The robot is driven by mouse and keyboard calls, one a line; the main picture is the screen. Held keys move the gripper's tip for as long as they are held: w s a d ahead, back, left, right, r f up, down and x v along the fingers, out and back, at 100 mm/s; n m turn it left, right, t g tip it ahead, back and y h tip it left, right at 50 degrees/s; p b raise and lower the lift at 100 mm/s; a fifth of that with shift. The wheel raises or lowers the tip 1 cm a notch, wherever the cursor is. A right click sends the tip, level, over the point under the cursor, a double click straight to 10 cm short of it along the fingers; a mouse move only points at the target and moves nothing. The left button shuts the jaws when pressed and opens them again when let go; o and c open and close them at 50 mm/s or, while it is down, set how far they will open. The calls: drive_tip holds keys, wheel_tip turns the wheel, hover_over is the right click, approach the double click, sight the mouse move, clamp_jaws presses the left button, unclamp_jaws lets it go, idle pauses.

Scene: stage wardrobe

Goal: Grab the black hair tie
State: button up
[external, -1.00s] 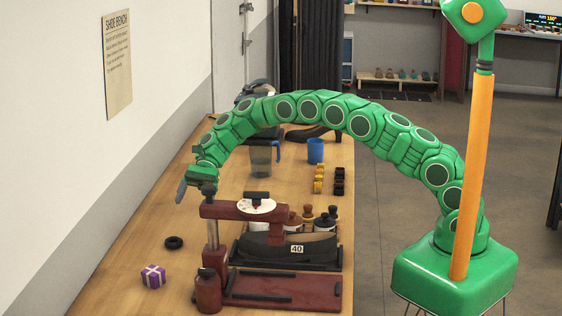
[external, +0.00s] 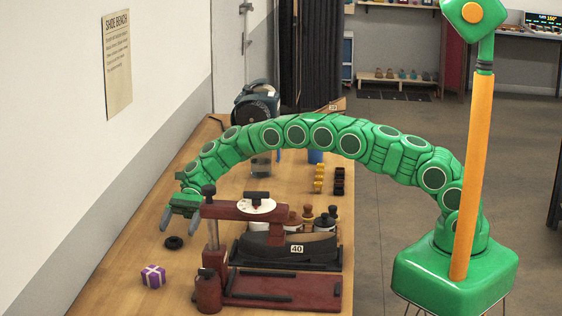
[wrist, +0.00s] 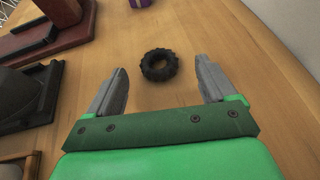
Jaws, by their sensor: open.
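The black hair tie (external: 174,242) is a small dark ring lying flat on the wooden bench, left of the dark red press. In the wrist view the hair tie (wrist: 159,65) lies ahead of my gripper (wrist: 163,78), roughly centred between the lines of the two grey fingers and near their tips. My gripper is open and empty. In the external view my gripper (external: 179,222) hangs above the bench, just behind the hair tie, with its fingers pointing down and toward the front. I cannot tell its exact height above the wood.
The dark red press (external: 285,290) stands close on the right of my gripper, with its post (external: 212,235) nearest. The wall runs along the left. Bare wood surrounds the hair tie.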

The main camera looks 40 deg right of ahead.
sight(172, 243)
drive_tip(key=shift+x, duration=1.95)
drive_tip(key=shift+s+d, duration=0.1)
drive_tip(key=shift+d, duration=0.05)
drive_tip(key=c, duration=1.1)
